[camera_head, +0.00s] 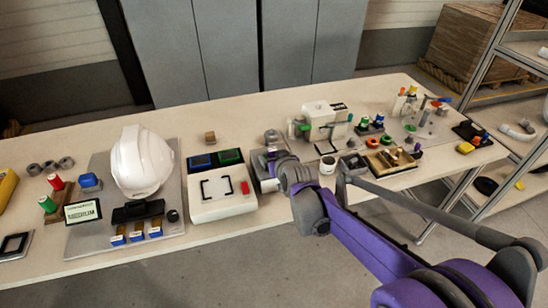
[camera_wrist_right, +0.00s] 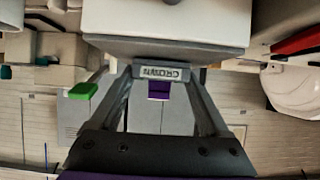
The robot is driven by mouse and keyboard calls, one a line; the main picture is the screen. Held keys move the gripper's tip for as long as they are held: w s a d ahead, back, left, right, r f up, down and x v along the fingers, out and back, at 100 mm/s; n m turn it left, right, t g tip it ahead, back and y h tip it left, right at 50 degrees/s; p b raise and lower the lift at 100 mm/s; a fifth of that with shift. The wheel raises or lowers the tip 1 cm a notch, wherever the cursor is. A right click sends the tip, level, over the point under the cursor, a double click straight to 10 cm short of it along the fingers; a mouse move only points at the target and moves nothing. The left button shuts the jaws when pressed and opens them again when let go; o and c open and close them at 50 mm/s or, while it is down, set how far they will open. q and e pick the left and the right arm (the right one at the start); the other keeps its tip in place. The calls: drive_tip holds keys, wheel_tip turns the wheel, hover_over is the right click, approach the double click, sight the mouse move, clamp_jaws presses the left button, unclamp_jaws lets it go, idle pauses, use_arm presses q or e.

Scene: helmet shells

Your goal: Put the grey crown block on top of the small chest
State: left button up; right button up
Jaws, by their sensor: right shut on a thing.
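The small chest (camera_wrist_right: 150,18) has a white front with a round knob and a grey top. It fills the top of the right wrist view, which is upside down. In the head view the chest (camera_head: 258,163) stands at the table's middle, partly behind my right gripper (camera_head: 275,168). The grey crown block (camera_wrist_right: 162,73), lettered CROWN, is between the fingertips of my right gripper (camera_wrist_right: 160,76), which is shut on it. The block is at the edge of the chest's grey top; whether it touches is unclear. My left gripper is out of view.
A white device (camera_head: 220,190) with black brackets stands left of the chest. A white helmet (camera_head: 142,160) on a grey board is further left. A white cup (camera_head: 327,165) and a grey bin (camera_head: 352,163) are close on the right.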

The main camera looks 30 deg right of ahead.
drive_tip(key=shift+f, duration=0.15)
drive_tip(key=o, duration=1.2)
drive_tip(key=shift+r, duration=0.25)
drive_tip(key=p+v, duration=0.2)
drive_tip(key=v, duration=1)
drive_tip(key=s+a+f+n+g+y, duration=0.1)
drive_tip(key=s+a+f+g, duration=0.1)
drive_tip(key=s+a+f, duration=0.2)
drive_tip(key=s+a+f+n+g+y, duration=0.1)
drive_tip(key=s+a+f, duration=0.3)
drive_tip(key=s, duration=0.5)
drive_tip(key=s+a+f+g+y, duration=0.1)
drive_tip(key=s+a+f+g, duration=0.2)
drive_tip(key=s, duration=0.3)
drive_tip(key=shift+s+a+f+n+g, duration=0.2)
drive_tip(key=shift+a+f, duration=0.15)
drive_tip(key=shift+a, duration=0.1)
drive_tip(key=shift+s+a+f+n+g, duration=0.2)
drive_tip(key=shift+a+f, duration=0.15)
drive_tip(key=shift+a, duration=0.05)
